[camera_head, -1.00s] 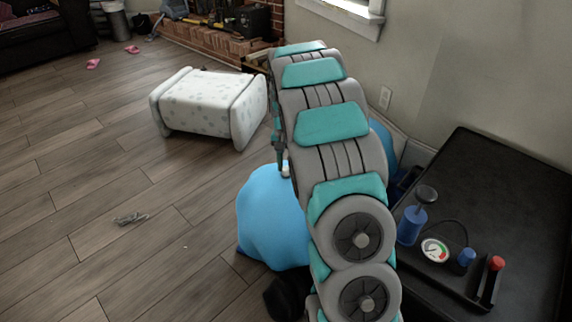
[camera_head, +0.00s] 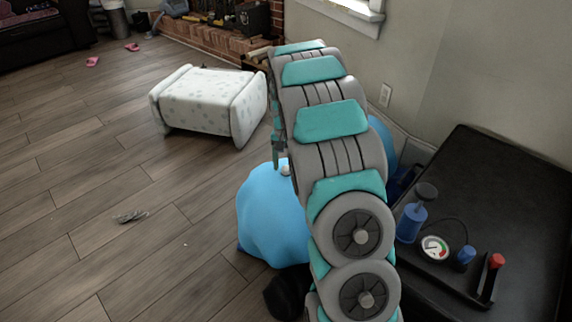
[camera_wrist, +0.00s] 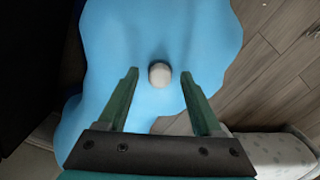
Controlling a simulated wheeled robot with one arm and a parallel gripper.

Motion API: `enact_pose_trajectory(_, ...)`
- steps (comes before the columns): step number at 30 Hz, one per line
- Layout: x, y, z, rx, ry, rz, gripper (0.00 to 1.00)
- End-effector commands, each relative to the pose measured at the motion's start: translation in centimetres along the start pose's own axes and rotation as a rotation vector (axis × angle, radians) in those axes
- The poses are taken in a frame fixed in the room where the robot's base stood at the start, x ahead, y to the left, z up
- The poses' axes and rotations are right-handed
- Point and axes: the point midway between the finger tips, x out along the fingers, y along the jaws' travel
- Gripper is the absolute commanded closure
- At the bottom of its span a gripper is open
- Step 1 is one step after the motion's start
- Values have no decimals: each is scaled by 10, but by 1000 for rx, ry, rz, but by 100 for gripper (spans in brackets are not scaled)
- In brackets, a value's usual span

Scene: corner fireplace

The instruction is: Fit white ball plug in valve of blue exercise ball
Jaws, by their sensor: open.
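The blue exercise ball (camera_head: 268,215) stands on the floor, partly hidden behind my arm in the head view. It looks soft and uneven in the wrist view (camera_wrist: 105,55). The white plug (camera_wrist: 160,74) is on the ball's surface, with its rounded end facing the wrist camera. A dark patch, shadow or valve opening, borders its far side; I cannot tell how deep it sits. In the head view the plug (camera_head: 285,170) is a small white spot on the ball's top. My gripper (camera_wrist: 160,75) is open, its fingers on either side of the plug with gaps to both.
A black table (camera_head: 500,190) on the right bears a blue pump (camera_head: 411,222) and a gauge (camera_head: 435,247). A white spotted ottoman (camera_head: 210,104) stands beyond the ball. Small grey metal pieces (camera_head: 131,216) lie on the floor. The wooden floor at left is mostly clear.

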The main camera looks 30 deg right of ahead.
Motion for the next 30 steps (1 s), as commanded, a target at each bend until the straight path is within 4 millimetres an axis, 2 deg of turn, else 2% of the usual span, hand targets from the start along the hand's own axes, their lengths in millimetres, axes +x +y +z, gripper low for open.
enact_pose_trajectory(8,-7,0,-1,0,2,-1,33)
enact_pose_trajectory(11,-17,0,-1,0,2,-1,33)
enact_pose_trajectory(21,-70,-1,-1,0,3,-2,33)
enact_pose_trajectory(27,-79,0,0,-1,0,0,33)
enact_pose_trajectory(30,-83,0,7,-11,-1,2,33)
